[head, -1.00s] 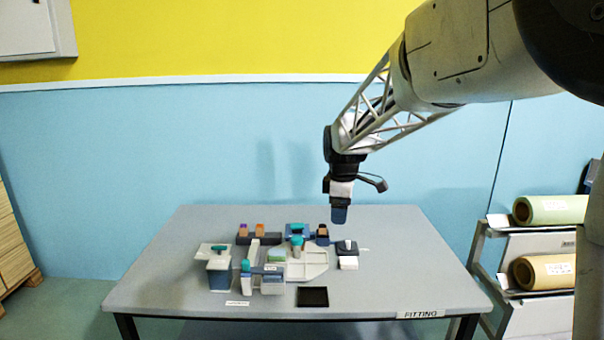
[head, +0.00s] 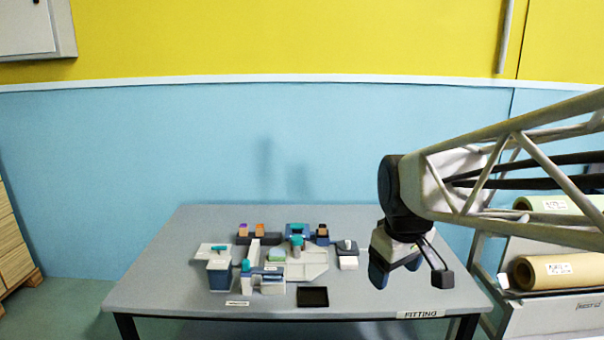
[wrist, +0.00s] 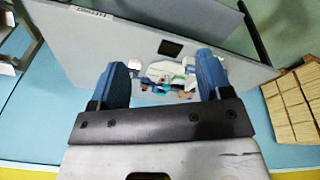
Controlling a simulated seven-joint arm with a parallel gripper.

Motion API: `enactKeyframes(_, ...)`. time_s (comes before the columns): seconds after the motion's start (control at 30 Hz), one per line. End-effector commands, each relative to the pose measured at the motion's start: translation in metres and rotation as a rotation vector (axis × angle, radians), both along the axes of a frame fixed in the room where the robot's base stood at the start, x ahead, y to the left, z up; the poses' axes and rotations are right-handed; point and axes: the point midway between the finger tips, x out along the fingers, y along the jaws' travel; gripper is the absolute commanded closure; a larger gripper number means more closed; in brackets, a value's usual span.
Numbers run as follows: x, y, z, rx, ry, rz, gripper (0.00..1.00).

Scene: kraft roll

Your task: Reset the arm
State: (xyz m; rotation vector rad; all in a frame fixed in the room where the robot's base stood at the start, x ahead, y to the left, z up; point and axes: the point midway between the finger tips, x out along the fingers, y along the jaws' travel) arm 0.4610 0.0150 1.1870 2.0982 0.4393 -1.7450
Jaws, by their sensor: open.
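My gripper (head: 393,277) hangs over the right front part of the grey table (head: 400,290), to the right of the items on it. In the wrist view my gripper (wrist: 163,76) shows two blue fingers spread apart with nothing between them. The jaws are open and empty. The far-off table items show between and beyond the fingers in that view. My arm comes in from the right edge of the head view.
A white and blue fixture (head: 302,265) with teal knobs stands mid-table. A blue bin (head: 220,275) is at left, a black tray (head: 312,297) in front. A small dark block with a white part (head: 347,257) is at right. Paper rolls (head: 545,270) sit on a rack at right.

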Motion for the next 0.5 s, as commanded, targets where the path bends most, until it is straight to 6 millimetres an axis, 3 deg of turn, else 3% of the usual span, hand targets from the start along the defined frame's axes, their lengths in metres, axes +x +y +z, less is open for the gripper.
enactKeyframes(0.3,-0.084,-0.013,-0.022,0.050,-0.029,-0.276,0.28)
enactKeyframes(0.5,-0.124,-0.017,-0.038,0.079,-0.044,-0.421,0.28)
